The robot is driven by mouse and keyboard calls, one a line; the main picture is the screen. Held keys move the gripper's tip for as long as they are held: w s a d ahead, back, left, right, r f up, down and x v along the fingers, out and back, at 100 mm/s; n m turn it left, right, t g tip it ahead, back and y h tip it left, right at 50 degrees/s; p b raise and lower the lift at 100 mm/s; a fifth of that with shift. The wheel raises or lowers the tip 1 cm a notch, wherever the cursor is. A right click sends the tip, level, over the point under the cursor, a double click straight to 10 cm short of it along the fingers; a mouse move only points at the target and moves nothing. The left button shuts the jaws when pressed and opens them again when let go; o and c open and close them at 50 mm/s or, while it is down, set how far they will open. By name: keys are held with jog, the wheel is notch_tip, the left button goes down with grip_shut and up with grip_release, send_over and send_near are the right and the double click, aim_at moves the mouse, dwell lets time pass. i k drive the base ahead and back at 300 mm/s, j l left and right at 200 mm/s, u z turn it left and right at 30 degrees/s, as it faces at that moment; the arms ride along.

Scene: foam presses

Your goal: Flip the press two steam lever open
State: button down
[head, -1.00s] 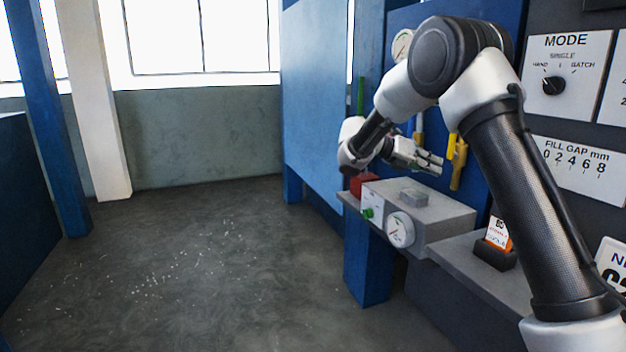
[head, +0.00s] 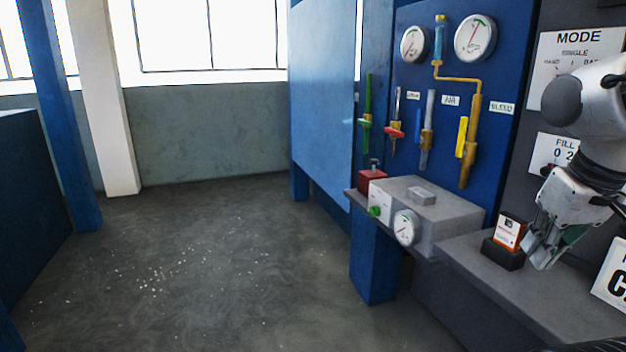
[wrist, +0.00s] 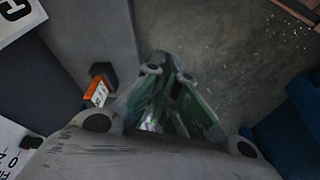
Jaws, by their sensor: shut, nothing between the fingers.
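A blue panel (head: 410,175) carries several valves in the head view. A red lever (head: 395,133) lies crosswise on its upright pipe, beside a small label (head: 412,96) too blurred to read surely, possibly steam. A blue lever (head: 418,126) stands upright along its pipe near the AIR label (head: 450,100). A yellow lever (head: 462,137) stands upright near the BLEED label (head: 502,107). My gripper (head: 537,257) is shut and empty at the right, pointing down near the grey ledge, well apart from the levers. It also shows in the wrist view (wrist: 169,73).
A green valve handle (head: 366,123) is left of the red lever. An orange-and-white box (head: 508,232) stands in a dark holder beside my gripper. A grey unit (head: 450,222) with a gauge (head: 406,228) juts out below the panel. The floor at left is clear.

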aim_at(389, 130)
jog(key=i+j+z, duration=0.15)
jog(key=i, duration=0.35)
jog(key=i+j+z, duration=0.2)
jog(key=i+j, duration=0.15)
jog(key=i+j+u, duration=0.35)
